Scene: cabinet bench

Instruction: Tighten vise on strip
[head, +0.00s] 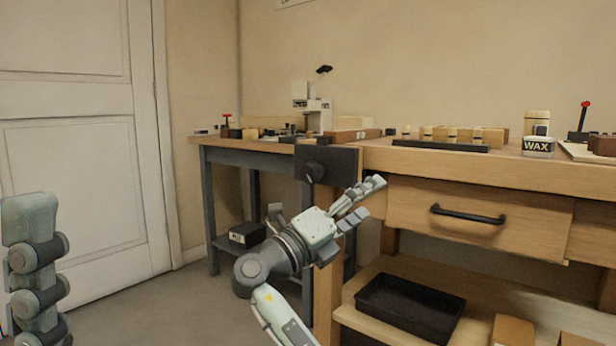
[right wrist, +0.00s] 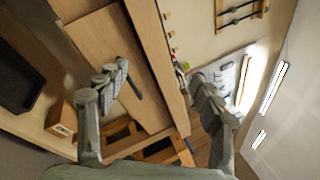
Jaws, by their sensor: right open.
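The dark vise (head: 328,160) is on the left front corner of the wooden bench, with a round dark knob or screw end (head: 315,173) on its face. A brown wooden piece (head: 352,135) shows just above the vise; I cannot tell whether it is the strip or whether the jaws touch it. My right gripper (head: 366,199) is open and empty, in front of the bench, just right of and below the vise. In the right wrist view its two spread fingers (right wrist: 156,84) have nothing between them.
A drawer with a black handle (head: 467,214) is right of my right gripper. A black tray (head: 410,307) lies on the lower shelf. A WAX tin (head: 538,147) and several wooden blocks stand on the benchtop. A grey-legged side table (head: 248,154) stands behind left. Floor at left is clear.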

